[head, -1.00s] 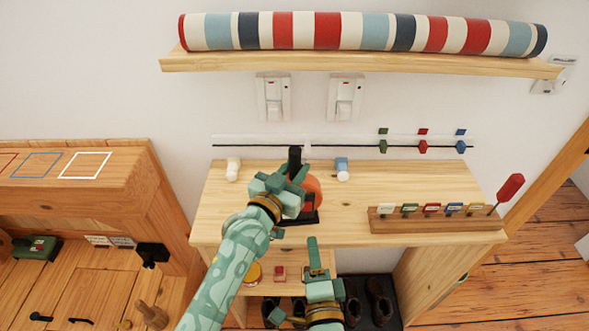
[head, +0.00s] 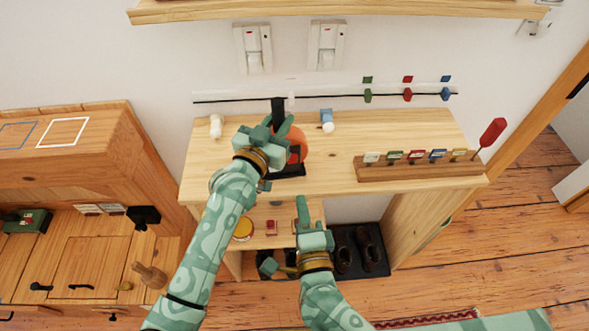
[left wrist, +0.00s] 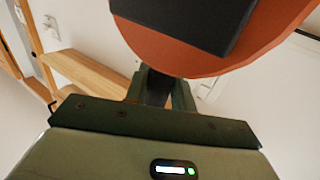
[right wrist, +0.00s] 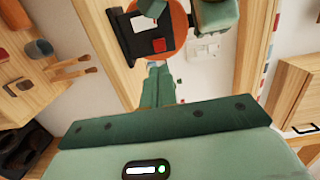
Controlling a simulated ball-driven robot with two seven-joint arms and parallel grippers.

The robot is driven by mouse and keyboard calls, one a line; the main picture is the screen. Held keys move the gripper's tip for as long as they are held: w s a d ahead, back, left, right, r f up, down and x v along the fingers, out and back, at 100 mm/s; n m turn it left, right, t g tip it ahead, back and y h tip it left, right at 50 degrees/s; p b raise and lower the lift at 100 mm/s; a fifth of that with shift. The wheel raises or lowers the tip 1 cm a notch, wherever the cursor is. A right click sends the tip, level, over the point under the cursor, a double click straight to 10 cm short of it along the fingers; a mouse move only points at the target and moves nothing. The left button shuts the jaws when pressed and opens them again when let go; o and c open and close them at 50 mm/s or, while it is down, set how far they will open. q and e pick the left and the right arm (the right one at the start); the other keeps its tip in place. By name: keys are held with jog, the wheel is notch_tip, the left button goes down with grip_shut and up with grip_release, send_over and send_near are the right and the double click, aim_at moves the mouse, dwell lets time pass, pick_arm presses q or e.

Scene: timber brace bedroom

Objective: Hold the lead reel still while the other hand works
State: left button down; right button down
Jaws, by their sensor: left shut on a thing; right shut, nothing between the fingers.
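The lead reel, an orange disc (head: 297,148) on a black base, stands on the pale wooden bench top (head: 335,160). My left gripper (head: 278,122) is shut on a dark upright part of the reel, and it covers much of the disc. The left wrist view shows the orange disc (left wrist: 205,62) close up, with dark material between the fingers. My right gripper (head: 302,212) is shut and empty at the bench's front edge, below and apart from the reel. The right wrist view shows the reel's orange disc (right wrist: 180,28) beyond the right fingers (right wrist: 158,82).
A wooden rack (head: 415,168) with coloured tabs and a red-handled tool (head: 492,131) stands at the right. A white cylinder (head: 216,126) and a blue-and-white one (head: 327,120) stand at the back. Boots (head: 368,252) sit below. Bench top between reel and rack is clear.

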aim_at(292, 161)
jog(key=w, duration=0.6)
jog(key=w+a, duration=0.1)
jog(key=w, duration=0.2)
jog(key=shift+w, duration=0.3)
jog(key=shift+w, duration=0.1)
